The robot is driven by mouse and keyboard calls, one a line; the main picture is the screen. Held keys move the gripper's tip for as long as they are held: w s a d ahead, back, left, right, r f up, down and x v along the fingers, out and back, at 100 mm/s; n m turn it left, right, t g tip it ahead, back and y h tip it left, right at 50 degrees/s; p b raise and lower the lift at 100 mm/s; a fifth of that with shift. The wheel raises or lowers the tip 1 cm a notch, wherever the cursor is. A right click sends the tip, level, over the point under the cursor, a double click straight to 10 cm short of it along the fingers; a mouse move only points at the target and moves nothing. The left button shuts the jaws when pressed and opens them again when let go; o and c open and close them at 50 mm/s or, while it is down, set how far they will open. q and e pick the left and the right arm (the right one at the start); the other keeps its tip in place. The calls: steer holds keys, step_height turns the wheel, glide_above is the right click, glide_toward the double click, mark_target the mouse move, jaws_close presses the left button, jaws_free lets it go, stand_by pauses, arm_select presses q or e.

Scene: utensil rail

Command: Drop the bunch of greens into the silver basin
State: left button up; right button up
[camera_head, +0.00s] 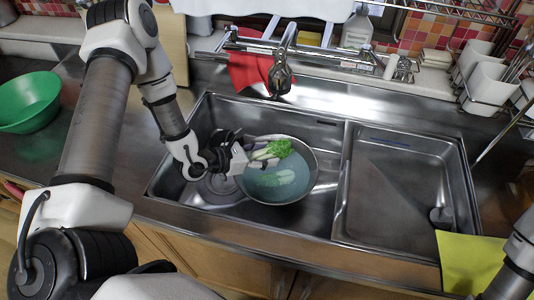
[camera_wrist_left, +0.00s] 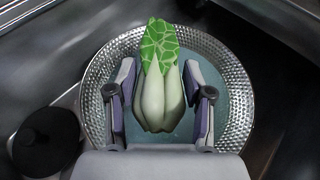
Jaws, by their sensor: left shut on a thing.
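The bunch of greens (camera_head: 272,150) has pale stalks and bright green leaves. My left gripper (camera_head: 243,158) is shut on its stalk end and holds it over the silver basin (camera_head: 313,178). In the left wrist view the greens (camera_wrist_left: 160,92) lie between the two fingers of the gripper (camera_wrist_left: 160,103), with the basin's dimpled rim (camera_wrist_left: 236,92) around them. The basin sits in the left sink bowl and holds bluish water. A pale green shape shows in the water; I cannot tell whether it is a reflection. My right gripper is out of view.
The faucet (camera_head: 281,75) stands behind the basin, with a red cloth (camera_head: 250,70) beside it. A green bowl (camera_head: 28,102) is on the left counter. A yellow cloth (camera_head: 468,262) lies at the front right. A dark round drain piece (camera_wrist_left: 46,140) is beside the basin.

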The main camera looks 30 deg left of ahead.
mark_target(243, 181)
arm_select(q)
step_height(243, 181, down, 3)
steer(key=shift+a+f+b, duration=0.1)
steer(key=shift+b, duration=0.75)
steer(key=shift+f, duration=0.35)
steer(key=shift+r, duration=0.1)
steer(key=o, duration=1.3)
steer(key=v, duration=0.6)
steer(key=shift+a, duration=0.15)
steer(key=shift+s+a+r, duration=0.2)
steer(key=shift+s, duration=0.4)
